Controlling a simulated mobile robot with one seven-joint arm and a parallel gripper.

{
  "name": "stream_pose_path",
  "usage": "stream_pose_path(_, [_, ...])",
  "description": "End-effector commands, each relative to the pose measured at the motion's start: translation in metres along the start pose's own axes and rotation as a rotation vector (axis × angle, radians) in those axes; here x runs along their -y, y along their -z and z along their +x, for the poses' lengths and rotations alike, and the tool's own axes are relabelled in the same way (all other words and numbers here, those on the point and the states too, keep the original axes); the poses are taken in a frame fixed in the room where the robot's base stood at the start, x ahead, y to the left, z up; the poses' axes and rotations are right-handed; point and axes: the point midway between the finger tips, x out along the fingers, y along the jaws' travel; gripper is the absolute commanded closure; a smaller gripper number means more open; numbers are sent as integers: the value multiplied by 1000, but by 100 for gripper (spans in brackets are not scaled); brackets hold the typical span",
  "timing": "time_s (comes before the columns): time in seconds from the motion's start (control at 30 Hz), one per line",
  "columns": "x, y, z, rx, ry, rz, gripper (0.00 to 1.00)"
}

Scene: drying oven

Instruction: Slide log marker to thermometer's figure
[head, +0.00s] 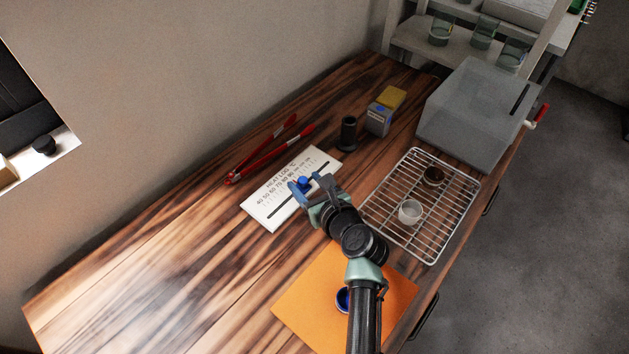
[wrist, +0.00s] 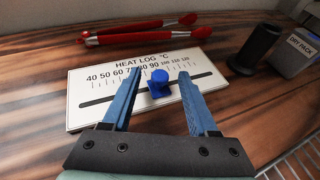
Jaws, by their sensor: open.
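The white log board (head: 262,212), headed "HEAT LOG °C" with figures from 40 to 120, lies on the wooden table; the wrist view shows it too (wrist: 84,118). The blue log marker (wrist: 159,84) sits on its dark slot, roughly below the 80–90 figures; the exact figure is hard to tell. The marker also shows in the head view (head: 305,182). My gripper (wrist: 160,76) is open, with one blue finger on each side of the marker and visible gaps between. It also shows over the board in the head view (head: 311,187). I can make out no thermometer reading.
Red tongs (head: 270,150) lie behind the board. A black cylinder (head: 348,134) and a grey "DRY PACK" box (wrist: 297,50) stand to its right. A wire rack (head: 399,222) with two small cups, a grey oven-like box (head: 465,115) and an orange mat (head: 300,306) are nearby. The table's left is clear.

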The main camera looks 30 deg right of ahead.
Motion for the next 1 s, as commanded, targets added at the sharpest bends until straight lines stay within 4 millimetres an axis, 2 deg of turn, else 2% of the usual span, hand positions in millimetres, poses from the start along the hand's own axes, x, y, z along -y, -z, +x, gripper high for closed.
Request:
stream_pose_path(0.17, [1,-2,-24,-1,2,0,41])
stream_pose_path(0.4, [0,-1,-78,-4,2,0,41])
stream_pose_path(0.6, [1,0,-112,-2,3,1,41])
stream_pose_path(0.8, [0,0,-126,-1,0,1,41])
stream_pose_path(1.0, [0,0,-127,0,0,0,41])
